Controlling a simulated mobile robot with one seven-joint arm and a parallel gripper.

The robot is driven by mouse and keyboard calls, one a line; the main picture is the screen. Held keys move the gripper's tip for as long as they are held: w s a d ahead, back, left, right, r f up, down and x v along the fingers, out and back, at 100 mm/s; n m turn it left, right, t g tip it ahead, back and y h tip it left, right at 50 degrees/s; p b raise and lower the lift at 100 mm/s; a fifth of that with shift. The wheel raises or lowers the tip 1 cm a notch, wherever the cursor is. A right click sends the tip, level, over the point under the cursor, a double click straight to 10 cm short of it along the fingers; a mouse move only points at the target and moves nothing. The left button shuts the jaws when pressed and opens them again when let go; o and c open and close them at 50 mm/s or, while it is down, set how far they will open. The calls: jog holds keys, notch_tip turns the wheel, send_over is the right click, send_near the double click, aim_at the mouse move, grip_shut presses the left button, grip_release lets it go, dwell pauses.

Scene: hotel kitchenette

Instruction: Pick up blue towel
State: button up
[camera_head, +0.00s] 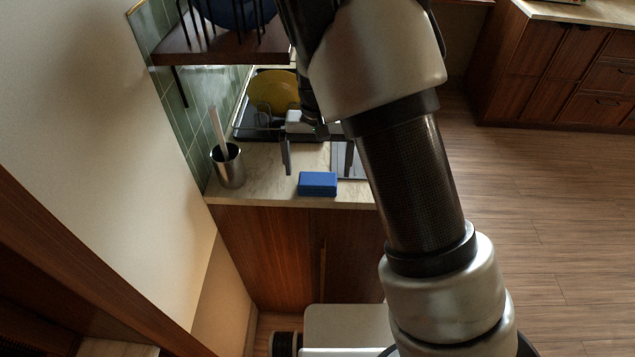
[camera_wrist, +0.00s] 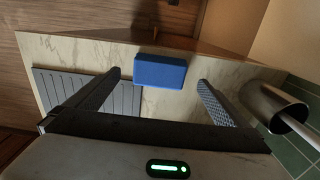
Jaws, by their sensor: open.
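The blue towel (camera_head: 318,184) is a small folded block. It lies on the pale stone counter close to its front edge. In the wrist view the towel (camera_wrist: 161,71) lies beyond the fingertips, roughly in line with the gap between them. My gripper (camera_head: 318,160) is open and empty above the counter, on the wall side of the towel in the head view. Its two fingers also show in the wrist view (camera_wrist: 158,78), spread apart and not touching the towel. My arm hides part of the counter on the right in the head view.
A metal cup (camera_head: 228,166) with a pale utensil stands left of the towel. A grey ribbed mat (camera_head: 349,160) lies on the right. A dish rack with a yellow plate (camera_head: 274,92) stands behind. A wooden shelf (camera_head: 215,47) overhangs the counter at upper left.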

aim_at(317, 178)
notch_tip(317, 178, down, 5)
jog(key=shift+w+f, duration=0.1)
jog(key=shift+f, duration=0.05)
jog(key=c, duration=1.1)
jog(key=shift+r, duration=0.2)
jog(key=shift+r, duration=0.55)
notch_tip(317, 178, up, 2)
jog(key=shift+r, duration=0.15)
jog(key=d+b, duration=0.1)
jog(key=d, duration=1.1)
jog(key=d+b, duration=0.1)
jog(key=d, duration=0.5)
jog(key=shift+s+b, duration=0.3)
